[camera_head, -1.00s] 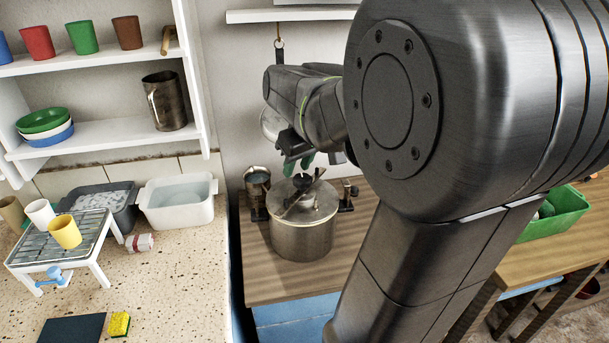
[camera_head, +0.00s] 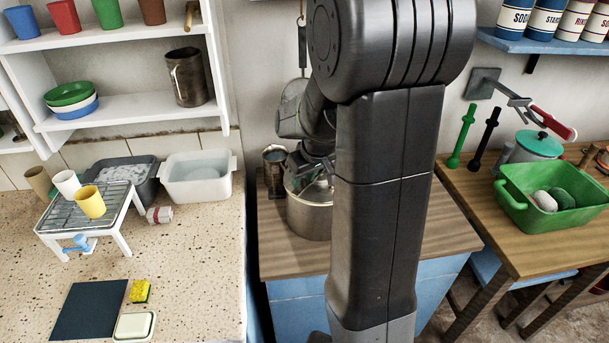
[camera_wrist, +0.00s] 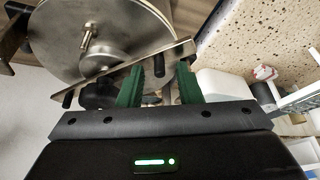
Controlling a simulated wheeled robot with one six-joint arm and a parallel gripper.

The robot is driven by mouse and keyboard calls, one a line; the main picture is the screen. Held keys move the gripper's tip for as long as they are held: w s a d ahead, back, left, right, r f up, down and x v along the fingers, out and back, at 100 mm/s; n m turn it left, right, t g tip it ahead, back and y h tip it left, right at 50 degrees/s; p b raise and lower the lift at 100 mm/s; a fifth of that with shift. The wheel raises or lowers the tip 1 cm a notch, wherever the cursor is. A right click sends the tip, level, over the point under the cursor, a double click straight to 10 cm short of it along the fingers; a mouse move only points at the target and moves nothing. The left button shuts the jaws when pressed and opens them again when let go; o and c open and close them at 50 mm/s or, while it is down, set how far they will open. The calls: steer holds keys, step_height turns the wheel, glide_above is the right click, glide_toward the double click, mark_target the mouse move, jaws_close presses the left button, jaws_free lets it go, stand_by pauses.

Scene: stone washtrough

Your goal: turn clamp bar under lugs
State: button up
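The metal pot (camera_head: 309,219) stands on the wooden cabinet top; my arm hides its right part in the head view. In the wrist view its round steel lid (camera_wrist: 85,35) fills the upper left. The flat clamp bar (camera_wrist: 120,70) lies slantwise across the lid, with a black knob (camera_wrist: 98,95) near its middle and a dark peg towards each end. My gripper (camera_wrist: 158,85) has green fingers, apart, one on each side of the peg nearer the right end. I cannot tell whether they touch it. A dark bracket, perhaps a lug (camera_wrist: 8,65), shows at the left edge.
A metal mug (camera_head: 274,168) stands close behind the pot on the left. A stone counter (camera_head: 190,260) with a white basin (camera_head: 197,190) lies to the left. A green crate (camera_head: 590,218) stands on the table at right. The cabinet's front right top is clear.

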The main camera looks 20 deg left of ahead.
steer(key=shift+c, duration=0.2)
jaws_close()
